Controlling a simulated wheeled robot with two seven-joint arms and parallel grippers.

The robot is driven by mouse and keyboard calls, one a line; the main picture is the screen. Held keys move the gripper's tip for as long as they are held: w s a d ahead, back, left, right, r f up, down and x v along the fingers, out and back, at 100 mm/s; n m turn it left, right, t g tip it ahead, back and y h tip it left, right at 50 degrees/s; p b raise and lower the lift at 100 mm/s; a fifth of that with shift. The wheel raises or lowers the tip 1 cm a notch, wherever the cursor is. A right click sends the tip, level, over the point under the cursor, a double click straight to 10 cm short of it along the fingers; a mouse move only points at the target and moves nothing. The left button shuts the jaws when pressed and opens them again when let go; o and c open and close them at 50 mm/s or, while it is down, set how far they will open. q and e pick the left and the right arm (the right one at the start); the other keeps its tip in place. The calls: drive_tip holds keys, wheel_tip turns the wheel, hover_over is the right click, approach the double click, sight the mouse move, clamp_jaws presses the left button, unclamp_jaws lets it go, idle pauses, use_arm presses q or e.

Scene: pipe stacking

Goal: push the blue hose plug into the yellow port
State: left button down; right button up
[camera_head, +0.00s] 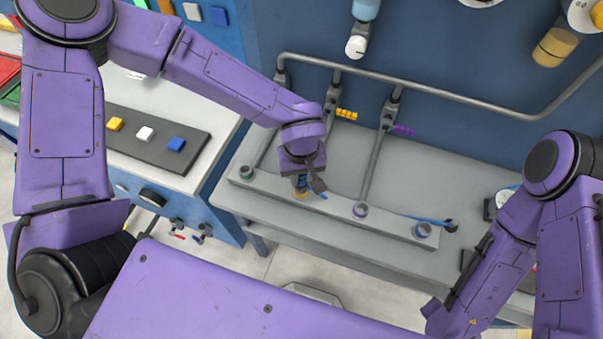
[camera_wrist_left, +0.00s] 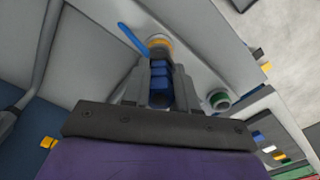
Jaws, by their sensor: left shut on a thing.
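My left gripper (camera_head: 302,181) is shut on the blue hose plug (camera_wrist_left: 160,78), which shows as a ribbed blue body between the two grey fingers in the left wrist view. The yellow port (camera_head: 299,194) is on the grey rail, right at the plug's far end; its yellow ring also shows in the wrist view (camera_wrist_left: 159,42). The plug lines up with the ring, but I cannot tell how far it is inside. The fingers hide part of the plug and port in the head view. My right arm is at the right; its gripper is not in view.
The rail also carries a green port (camera_head: 246,172), a purple port (camera_head: 360,209) and a blue port (camera_head: 423,230). Grey pipes rise behind it, with yellow (camera_head: 346,114) and purple (camera_head: 404,130) tags. A panel with coloured buttons (camera_head: 145,133) stands at the left.

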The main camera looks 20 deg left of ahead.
use_arm(q)
drive_tip(key=shift+f, duration=0.8)
drive_tip(key=c, duration=0.8)
unclamp_jaws()
wheel_tip(320, 180, up, 11)
drive_tip(key=shift+f+b, duration=0.15)
drive_tip(key=shift+b, duration=0.15)
